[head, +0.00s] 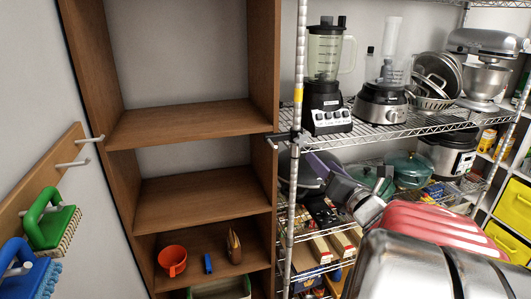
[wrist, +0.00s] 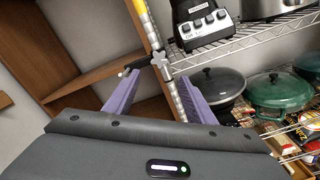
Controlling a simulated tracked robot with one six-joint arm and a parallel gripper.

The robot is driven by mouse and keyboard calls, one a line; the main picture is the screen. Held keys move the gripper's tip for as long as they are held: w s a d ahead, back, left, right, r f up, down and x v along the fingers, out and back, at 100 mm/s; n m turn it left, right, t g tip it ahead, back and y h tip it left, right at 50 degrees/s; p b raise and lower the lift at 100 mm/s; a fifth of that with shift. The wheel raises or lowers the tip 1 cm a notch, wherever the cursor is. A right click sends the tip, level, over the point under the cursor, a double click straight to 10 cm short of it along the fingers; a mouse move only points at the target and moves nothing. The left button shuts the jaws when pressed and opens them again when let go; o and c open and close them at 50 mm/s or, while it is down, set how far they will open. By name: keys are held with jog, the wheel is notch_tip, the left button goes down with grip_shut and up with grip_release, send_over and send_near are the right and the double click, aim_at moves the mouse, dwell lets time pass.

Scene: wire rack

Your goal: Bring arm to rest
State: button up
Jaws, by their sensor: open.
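My gripper (head: 318,163) is at the front post of the wire rack (head: 297,95), just below the level of the shelf with the appliances. In the wrist view its two purple fingers (wrist: 160,84) are spread apart with nothing held. The metal post (wrist: 185,103) shows in the gap between them; I cannot tell whether it is between the fingers or beyond them. A dark clamp with a hook (head: 284,138) sits on the post close to the fingertips. My arm comes in from the lower right in the head view.
The rack holds a blender (head: 326,75), a food processor (head: 384,92), a stand mixer (head: 484,62) and green pots (head: 411,169). A wooden shelf unit (head: 185,117) stands left, mostly empty, with an orange mug (head: 172,260) low down. Brushes (head: 52,222) hang on the left wall.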

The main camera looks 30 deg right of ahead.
jog(key=shift+s+a, duration=0.2)
jog(key=shift+s, duration=0.3)
